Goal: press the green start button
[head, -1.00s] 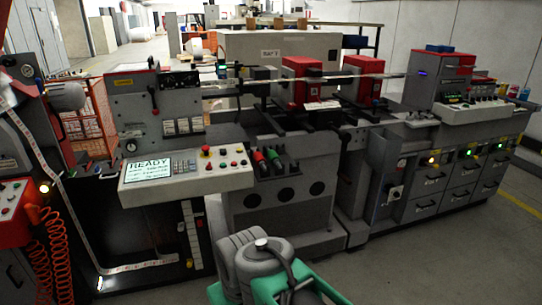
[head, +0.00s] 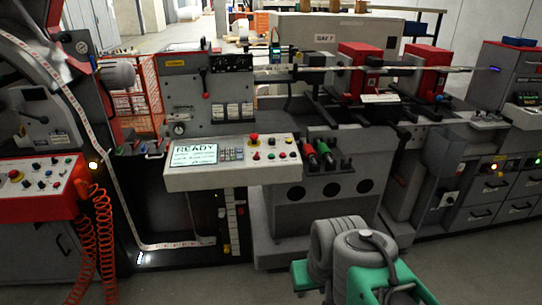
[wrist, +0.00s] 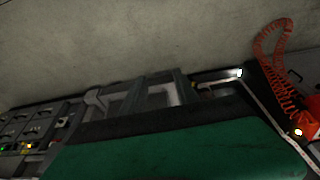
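The control panel (head: 208,181), a pale sloped console on the label rewinder, stands left of centre in the head view. Its screen (head: 194,152) reads READY. A keypad, a red mushroom button (head: 254,138) and several small red and green buttons (head: 271,155) sit to the right of the screen. Which of the small green ones is the start button is too small to tell. My grey and green arm links show low in the head view, in front of the machine and apart from the panel. My gripper's fingers cannot be seen in either view.
A red console (head: 40,195) with coiled orange hoses (head: 103,235) stands at the left. Red blocks (head: 358,72) and a long shaft lie along the machine's top. Grey drawers are at the right. Bare floor (head: 290,285) lies in front; it fills the wrist view's top.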

